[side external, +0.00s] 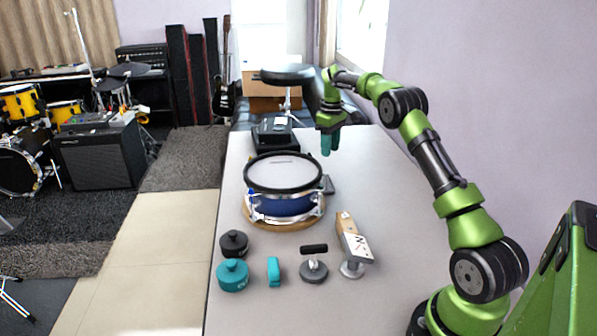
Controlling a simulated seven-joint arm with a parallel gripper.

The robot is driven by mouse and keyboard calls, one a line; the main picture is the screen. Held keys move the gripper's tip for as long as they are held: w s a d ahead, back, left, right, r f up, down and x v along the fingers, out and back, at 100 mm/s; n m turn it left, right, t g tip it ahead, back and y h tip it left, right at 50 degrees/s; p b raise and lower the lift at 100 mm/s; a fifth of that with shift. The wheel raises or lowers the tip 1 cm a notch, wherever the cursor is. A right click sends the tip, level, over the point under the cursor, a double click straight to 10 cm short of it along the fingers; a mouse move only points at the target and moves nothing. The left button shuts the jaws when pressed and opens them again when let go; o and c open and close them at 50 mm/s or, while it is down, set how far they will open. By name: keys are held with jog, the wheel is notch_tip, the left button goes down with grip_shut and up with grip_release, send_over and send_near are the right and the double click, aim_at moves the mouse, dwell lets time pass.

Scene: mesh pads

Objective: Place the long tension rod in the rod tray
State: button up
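My gripper (331,151), with teal fingers, hangs pointing down over the far right part of the grey table (385,215), beyond the drum. Its fingers look close together, but at this size I cannot tell whether they are open or shut, or whether anything thin is between them. I cannot make out a long tension rod anywhere. A black box-like thing (275,133) stands at the far end of the table, left of my gripper. I cannot tell whether it is the rod tray or what is in it.
A blue drum with a pale mesh head (283,173) stands mid-table on a round wooden base. A small dark piece (328,185) lies at its right. Nearer are a black weight (234,243), teal weight (233,275), teal block (273,271), black-handled tool (314,265) and wooden-handled tool (352,242).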

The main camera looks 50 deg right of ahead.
jog(key=a+r+t, duration=0.1)
jog(key=a+r, duration=0.6)
jog(key=r, duration=0.4)
jog(key=s+a+r+m+t, duration=0.1)
jog(key=s+a+r, duration=0.2)
jog(key=a, duration=0.3)
jog(key=s+a+r+t, duration=0.1)
jog(key=s+a+r, duration=0.2)
jog(key=a, duration=0.3)
jog(key=s+a+f+m+t+y, duration=0.1)
jog(key=s+a+f+t, duration=0.1)
jog(key=s+a, duration=0.5)
jog(key=s+a+f+m+t+y, duration=0.1)
jog(key=s+a+f, duration=0.3)
jog(key=s+a, duration=0.4)
jog(key=s+m+t, duration=0.1)
jog(key=s, duration=0.2)
jog(key=shift+s+a, duration=0.2)
jog(key=shift+s, duration=0.15)
